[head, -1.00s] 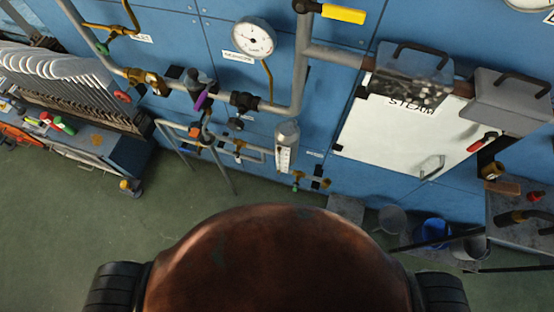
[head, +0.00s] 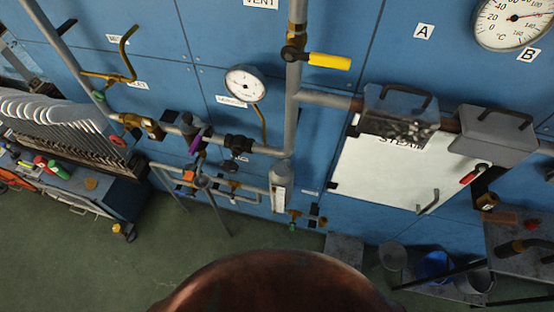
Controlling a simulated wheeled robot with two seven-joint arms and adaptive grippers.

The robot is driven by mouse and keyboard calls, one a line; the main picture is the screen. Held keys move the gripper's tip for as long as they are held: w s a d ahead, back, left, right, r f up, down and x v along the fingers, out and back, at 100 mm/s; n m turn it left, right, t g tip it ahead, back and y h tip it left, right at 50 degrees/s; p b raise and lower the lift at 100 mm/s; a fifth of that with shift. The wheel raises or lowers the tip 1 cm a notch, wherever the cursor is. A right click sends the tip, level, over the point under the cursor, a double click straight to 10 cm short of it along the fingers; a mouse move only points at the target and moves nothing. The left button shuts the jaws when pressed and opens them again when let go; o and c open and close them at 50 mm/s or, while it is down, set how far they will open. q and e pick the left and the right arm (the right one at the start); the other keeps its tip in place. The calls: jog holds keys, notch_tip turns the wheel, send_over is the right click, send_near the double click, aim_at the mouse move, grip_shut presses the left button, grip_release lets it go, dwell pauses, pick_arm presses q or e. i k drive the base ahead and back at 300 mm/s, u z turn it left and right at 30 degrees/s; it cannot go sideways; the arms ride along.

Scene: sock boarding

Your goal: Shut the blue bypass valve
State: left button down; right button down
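I cannot clearly make out a blue valve handle. Pipework with several valves runs along the blue wall at the left and middle. On the main pipe, a valve with a purple handle (head: 196,137) sits left of a dark fitting (head: 238,144). Below it, a lower pipe branch (head: 240,190) carries small brass fittings and an orange part (head: 189,176). Any blue handle there is too small to tell from the blue wall. A yellow-handled valve (head: 328,61) is on the upright pipe, its handle pointing right. Neither of my grippers shows in the head view.
A round gauge (head: 245,84) hangs above the main pipe. A white steam panel (head: 385,170) with grey boxes stands right. A rack of pale curved boards (head: 55,118) stands left. Buckets (head: 434,265) and a grey bench (head: 520,240) are lower right.

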aim_at(177, 192)
jog(key=z, duration=0.05)
jog(key=k, duration=0.5)
jog(key=u, duration=1.2)
jog(key=i, duration=0.3)
jog(key=z, duration=0.15)
